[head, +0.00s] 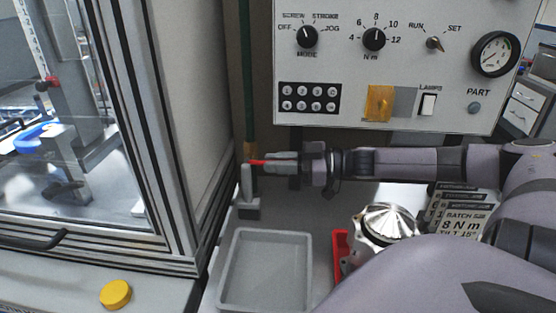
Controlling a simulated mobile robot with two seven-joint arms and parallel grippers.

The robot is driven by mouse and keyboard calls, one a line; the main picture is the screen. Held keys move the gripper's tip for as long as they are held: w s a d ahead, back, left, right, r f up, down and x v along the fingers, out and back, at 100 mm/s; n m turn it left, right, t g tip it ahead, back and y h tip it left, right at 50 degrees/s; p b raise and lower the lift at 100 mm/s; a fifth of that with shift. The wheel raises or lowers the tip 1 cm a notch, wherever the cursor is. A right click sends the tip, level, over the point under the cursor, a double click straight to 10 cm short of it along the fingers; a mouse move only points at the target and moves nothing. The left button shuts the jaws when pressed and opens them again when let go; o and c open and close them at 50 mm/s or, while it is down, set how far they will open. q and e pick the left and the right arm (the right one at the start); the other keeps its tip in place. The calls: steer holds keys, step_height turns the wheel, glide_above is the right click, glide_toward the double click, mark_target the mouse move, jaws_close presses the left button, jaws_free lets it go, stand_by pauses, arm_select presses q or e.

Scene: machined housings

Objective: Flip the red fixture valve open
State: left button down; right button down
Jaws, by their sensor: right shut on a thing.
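The red fixture valve lever (257,162) shows as a short red bar below the control panel, beside a green vertical pipe (246,85) with a brass-coloured fitting (250,150) at its lower end. My right gripper (270,162) reaches in from the right and is shut on the red lever, whose red end sticks out to the left of the fingers. The lever lies about level. The fingers hide the rest of it. My left gripper is not in view.
The control panel (350,60) stands just above my right arm. A grey tray (233,300) sits below the valve. A machined housing (385,222) by a red bin (340,245) and batch cards (465,222) are at right. A glazed enclosure fills the left.

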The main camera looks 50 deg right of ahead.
steer(key=shift+r, duration=0.3)
steer(key=shift+f, duration=0.15)
steer(key=c, duration=1.1)
jaws_free()
steer(key=shift+c, duration=0.2)
steer(key=shift+d, duration=0.1)
